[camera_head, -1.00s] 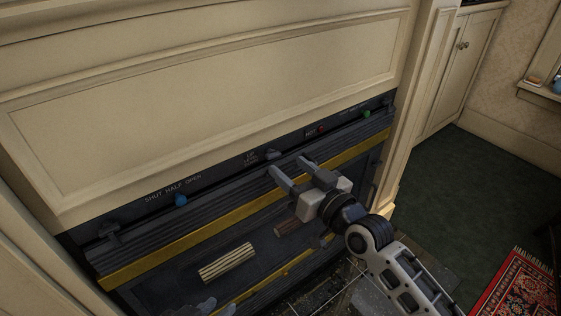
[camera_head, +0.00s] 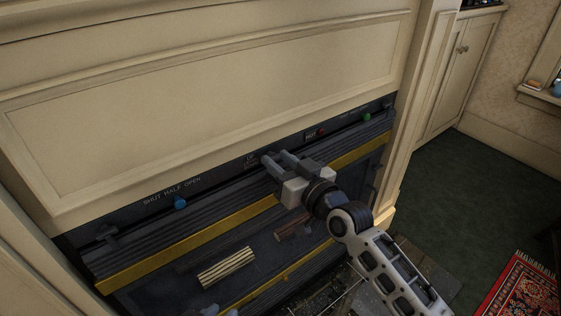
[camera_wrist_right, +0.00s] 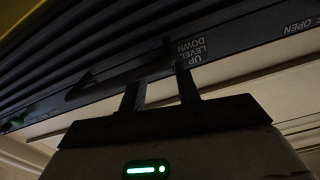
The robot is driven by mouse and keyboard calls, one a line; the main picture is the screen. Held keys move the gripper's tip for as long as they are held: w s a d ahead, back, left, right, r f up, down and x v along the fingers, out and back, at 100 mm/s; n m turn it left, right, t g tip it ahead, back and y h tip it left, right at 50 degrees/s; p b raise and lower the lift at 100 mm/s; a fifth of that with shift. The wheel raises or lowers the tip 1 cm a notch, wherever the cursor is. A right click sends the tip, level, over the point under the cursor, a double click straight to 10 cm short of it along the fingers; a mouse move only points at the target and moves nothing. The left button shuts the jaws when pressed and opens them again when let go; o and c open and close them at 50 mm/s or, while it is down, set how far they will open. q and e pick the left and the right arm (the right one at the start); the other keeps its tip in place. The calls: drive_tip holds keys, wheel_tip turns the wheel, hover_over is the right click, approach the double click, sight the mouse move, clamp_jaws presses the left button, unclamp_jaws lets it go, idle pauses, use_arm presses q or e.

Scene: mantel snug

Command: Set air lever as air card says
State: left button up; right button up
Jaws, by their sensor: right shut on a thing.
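A dark control strip (camera_head: 225,172) runs under the cream mantel panel. A blue knob (camera_head: 180,203) sits under the words SHUT HALF OPEN at its left part. My right gripper (camera_head: 275,157) is at the strip's middle, beside the UP LEVEL DOWN label, shut on a dark lever that its fingers mostly hide. In the right wrist view the same label (camera_wrist_right: 192,52) shows upside down close to the fingers. A grey tip of my left gripper (camera_head: 210,311) shows at the bottom edge; its jaws are unclear. I see no readable air card.
A red knob (camera_head: 322,132) by the label HOT and a green knob (camera_head: 366,117) are further right on the strip. A grey handle (camera_head: 107,233) is at its left end. A brass-coloured rail (camera_head: 190,246) runs below. A pale wood bundle (camera_head: 227,267) lies lower down.

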use_arm(q)
drive_tip(key=shift+s, duration=0.1)
use_arm(e)
drive_tip(key=shift+r+n+p, duration=0.1)
drive_tip(key=shift+n+p, duration=0.4)
drive_tip(key=shift+n, duration=0.5)
drive_tip(key=shift+n+p, duration=0.5)
drive_tip(key=shift+n, duration=0.6)
use_arm(q)
drive_tip(key=shift+t, duration=0.6)
drive_tip(key=shift+s+a+r+p, duration=0.1)
drive_tip(key=shift+a+r+p, duration=0.1)
drive_tip(key=shift+r, duration=0.7)
drive_tip(key=shift+s+a+r+p, duration=0.1)
drive_tip(key=shift+a+r+p, duration=0.05)
drive_tip(key=shift+r, duration=0.8)
drive_tip(key=shift+s+a+r+p, duration=0.1)
drive_tip(key=shift+a+r+p, duration=0.1)
drive_tip(key=shift+r, duration=0.7)
use_arm(e)
drive_tip(key=shift+a+n, duration=0.1)
drive_tip(key=shift+n, duration=1.3)
drive_tip(key=o, duration=1)
